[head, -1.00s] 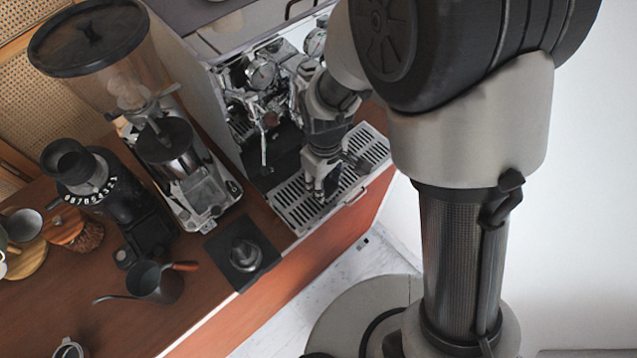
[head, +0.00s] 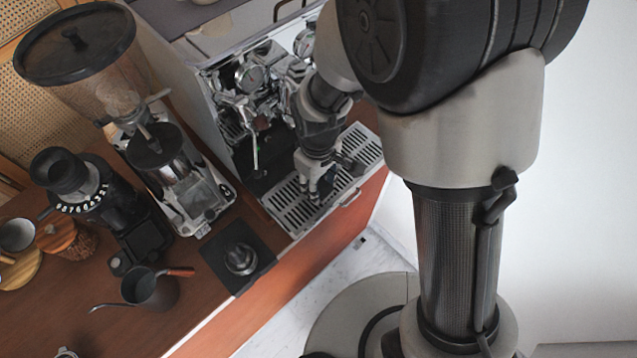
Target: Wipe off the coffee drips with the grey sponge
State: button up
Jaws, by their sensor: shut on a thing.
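My gripper (head: 318,186) points down over the slotted metal drip tray (head: 294,212) of the espresso machine, near the tray's middle. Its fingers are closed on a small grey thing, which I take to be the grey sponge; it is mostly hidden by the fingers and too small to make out. The fingertips are at or just above the tray's slats; I cannot tell whether they touch. No coffee drips can be made out on the tray at this size.
The espresso machine (head: 252,76) stands behind my gripper, its portafilter handle close to the left. A large grinder (head: 180,180), a smaller black grinder (head: 110,205), a tamping mat (head: 222,264) and a dark kettle (head: 150,290) stand on the wooden counter (head: 60,310) to the left.

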jog(key=shift+w+a+r, duration=0.2)
jog(key=shift+w+r, duration=0.05)
jog(key=shift+w, duration=0.15)
jog(key=shift+s+a, duration=1.05)
jog(key=shift+s, duration=0.2)
jog(key=shift+s+f, duration=0.1)
jog(key=shift+s, duration=0.1)
jog(key=shift+r+p, duration=2.35)
jog(key=shift+r, duration=0.65)
jog(key=shift+r, duration=0.1)
notch_tip(320, 180, up, 3)
jog(key=shift+s+f+p, duration=0.1)
jog(key=shift+p, duration=1.1)
jog(key=shift+f, duration=0.15)
